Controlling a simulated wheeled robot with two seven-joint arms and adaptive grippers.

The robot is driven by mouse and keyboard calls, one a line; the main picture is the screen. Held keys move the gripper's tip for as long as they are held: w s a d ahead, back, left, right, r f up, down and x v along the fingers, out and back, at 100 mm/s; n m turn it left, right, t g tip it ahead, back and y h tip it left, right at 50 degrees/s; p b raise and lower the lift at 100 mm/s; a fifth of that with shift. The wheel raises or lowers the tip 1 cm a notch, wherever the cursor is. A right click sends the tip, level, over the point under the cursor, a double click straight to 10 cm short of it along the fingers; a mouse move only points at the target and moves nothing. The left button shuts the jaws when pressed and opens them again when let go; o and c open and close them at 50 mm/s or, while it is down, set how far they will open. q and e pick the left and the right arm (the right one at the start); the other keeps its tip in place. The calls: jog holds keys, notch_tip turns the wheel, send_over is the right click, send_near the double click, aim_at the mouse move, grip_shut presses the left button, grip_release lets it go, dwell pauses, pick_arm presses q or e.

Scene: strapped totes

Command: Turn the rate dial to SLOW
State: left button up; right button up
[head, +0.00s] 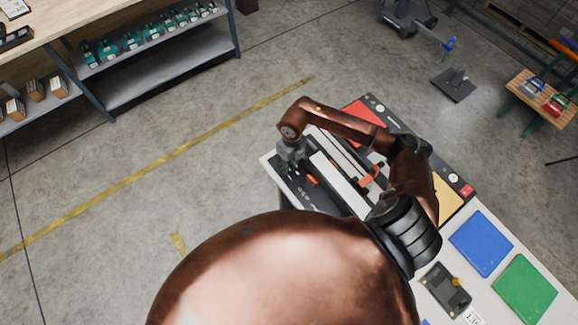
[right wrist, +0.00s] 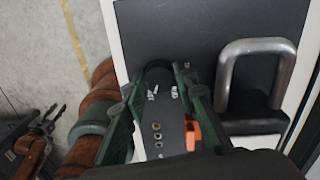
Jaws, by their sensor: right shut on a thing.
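My right gripper (head: 290,152) is at the left end of the bench-top machine (head: 345,190), low over its dark control panel. In the right wrist view, the green fingers of my right gripper (right wrist: 160,90) stand on both sides of a dark round knob (right wrist: 158,69), which seems to be the rate dial, and are shut on it. White marks show on the panel just below the knob, too small to read. The dial's pointer and setting cannot be made out.
A metal handle (right wrist: 255,75) stands to the right of the fingers. Orange parts (head: 371,176) sit on the machine. A blue pad (head: 481,242), a green pad (head: 525,289) and a small dark device (head: 446,288) lie on the white bench. The floor to the left is clear.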

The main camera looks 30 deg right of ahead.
jog(key=shift+w+d+f+n+b, duration=0.1)
jog(key=shift+f+n+b, duration=0.05)
jog(key=shift+n+b, duration=0.65)
jog(key=n+b, duration=0.9)
jog(key=n, duration=0.1)
jog(key=n+b, duration=0.5)
jog(key=n, duration=0.1)
jog(key=shift+h, duration=0.4)
pick_arm(q)
jog(key=s+f+b, duration=0.2)
jog(key=f, duration=0.8)
jog(key=s+f+b, duration=0.1)
jog(key=s+f, duration=0.2)
jog(key=f, duration=0.6)
jog(key=shift+f+g+b, duration=0.4)
pick_arm(e)
jog(key=shift+a+r+n, duration=0.1)
jog(key=shift+n, duration=1.2)
jog(key=shift+a+r+n, duration=0.1)
jog(key=shift+n, duration=1.2)
jog(key=o, duration=0.9)
pick_arm(q)
jog(key=shift+a, duration=0.2)
jog(key=shift+d, duration=0.15)
pick_arm(e)
jog(key=r, duration=1.2)
jog(key=shift+w+a, duration=0.25)
